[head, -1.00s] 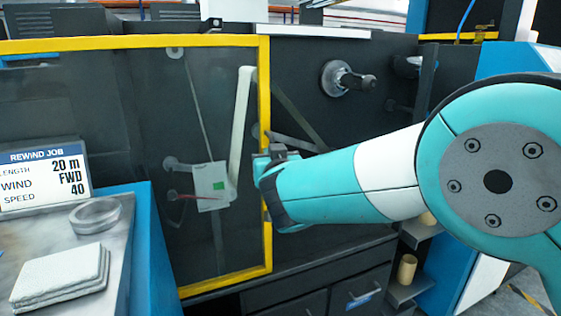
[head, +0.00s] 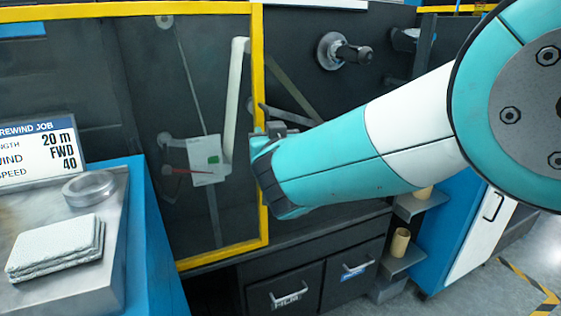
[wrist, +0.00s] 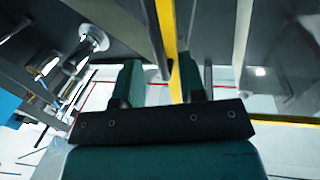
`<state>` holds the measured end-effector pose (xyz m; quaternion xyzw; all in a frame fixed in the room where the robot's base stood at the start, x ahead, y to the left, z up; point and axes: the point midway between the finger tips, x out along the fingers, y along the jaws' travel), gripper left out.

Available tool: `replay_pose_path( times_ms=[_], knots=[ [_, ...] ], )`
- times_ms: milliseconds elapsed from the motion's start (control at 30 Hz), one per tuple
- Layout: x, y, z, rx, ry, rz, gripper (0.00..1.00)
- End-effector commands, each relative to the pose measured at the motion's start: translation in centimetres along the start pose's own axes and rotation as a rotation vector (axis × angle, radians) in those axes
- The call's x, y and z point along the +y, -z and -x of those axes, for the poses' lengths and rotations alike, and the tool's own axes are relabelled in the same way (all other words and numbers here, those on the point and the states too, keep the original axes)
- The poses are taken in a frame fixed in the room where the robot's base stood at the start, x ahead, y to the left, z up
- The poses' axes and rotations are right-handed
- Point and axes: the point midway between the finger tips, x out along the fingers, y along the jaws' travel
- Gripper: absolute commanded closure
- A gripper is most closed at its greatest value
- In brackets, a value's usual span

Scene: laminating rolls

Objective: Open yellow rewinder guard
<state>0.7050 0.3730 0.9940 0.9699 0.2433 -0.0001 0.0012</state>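The yellow rewinder guard (head: 257,80) is a clear panel in a yellow frame, standing across the front of the rewinder in the head view. It looks closed. My gripper (head: 262,150) is at the frame's right upright, at about mid height; my own wrist hides its fingers there. In the wrist view, my gripper (wrist: 162,88) has its two fingers apart. The yellow upright (wrist: 168,35) and a dark bar beside it run down into the gap between them. The upright is nearer the right finger; I cannot tell if they touch.
A metal bench (head: 50,285) with a metal ring (head: 90,188), stacked white pads (head: 55,248) and a job display (head: 35,150) stands at the left. Dark drawers (head: 285,290) are below the guard. A knobbed shaft (head: 343,52) is behind. Open floor (head: 480,290) shows at lower right.

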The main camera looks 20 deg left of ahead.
Motion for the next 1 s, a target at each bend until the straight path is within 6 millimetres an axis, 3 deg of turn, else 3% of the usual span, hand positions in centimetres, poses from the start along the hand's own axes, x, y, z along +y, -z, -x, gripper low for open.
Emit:
replay_pose_path(
  times_ms=[300,500,700,1000],
  knots=[
    [-0.1,-0.2,8.4,0.001,0.006,0.000,0.63],
    [-0.1,-0.2,12.0,0.001,0.004,0.000,0.63],
    [0.0,-0.1,13.5,0.000,0.001,0.000,0.63],
    [0.0,0.0,13.6,0.000,0.000,0.000,0.63]
  ],
)
